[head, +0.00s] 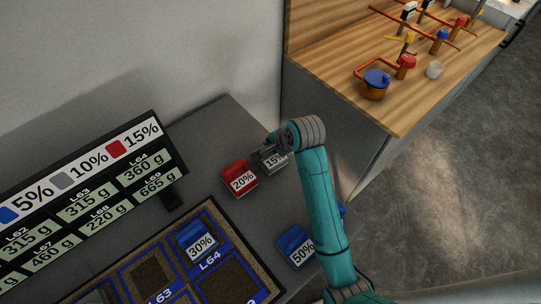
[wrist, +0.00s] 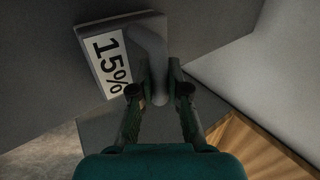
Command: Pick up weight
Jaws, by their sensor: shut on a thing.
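A grey weight (head: 270,160) labelled 15% stands on the dark grey counter, right of the red weight, in the head view. In the wrist view the grey weight (wrist: 97,60) shows its white label, with a rounded grey handle on its right side. My gripper (wrist: 160,88) is shut on that handle, one finger on each side. In the head view my gripper (head: 277,145) is partly hidden behind my wrist. Whether the weight touches the counter cannot be told.
A red 20% weight (head: 239,179) stands close to the left. A blue 50% weight (head: 296,247) is nearer the front. A blue 30% weight (head: 198,242) sits on a compartment tray (head: 262,268). A sign board (head: 90,199) stands left. A wooden bench (head: 400,120) is right.

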